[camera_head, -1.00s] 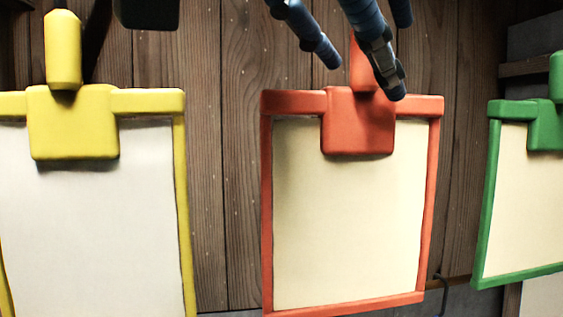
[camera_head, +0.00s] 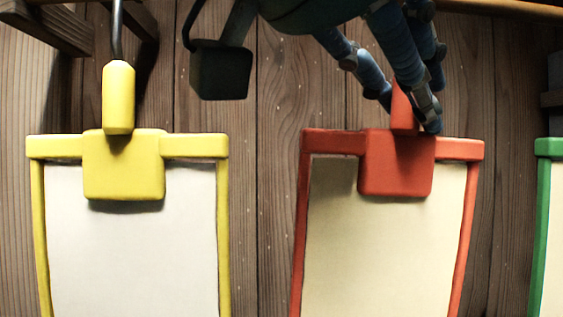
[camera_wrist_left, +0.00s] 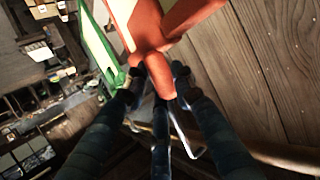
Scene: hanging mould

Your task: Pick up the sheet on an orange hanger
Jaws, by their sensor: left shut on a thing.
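The orange hanger (camera_head: 396,178) has a square clip, an upright neck and a frame around a cream sheet (camera_head: 385,255). It hangs at right of centre in the head view, its lower part cut off by the picture's edge. My left gripper (camera_head: 408,110) comes from above, its dark blue fingers shut around the orange neck just above the clip. In the left wrist view the fingers (camera_wrist_left: 160,88) close around the orange neck (camera_wrist_left: 157,72) from several sides. The upper end of the neck is hidden behind the fingers. My right gripper is not in view.
A yellow hanger (camera_head: 124,178) with a white sheet (camera_head: 135,255) hangs to the left, with a clear gap. A green hanger (camera_head: 543,220) is partly visible at the right edge. A wooden plank wall (camera_head: 262,200) stands behind. A wooden bar (camera_head: 515,8) crosses the top right.

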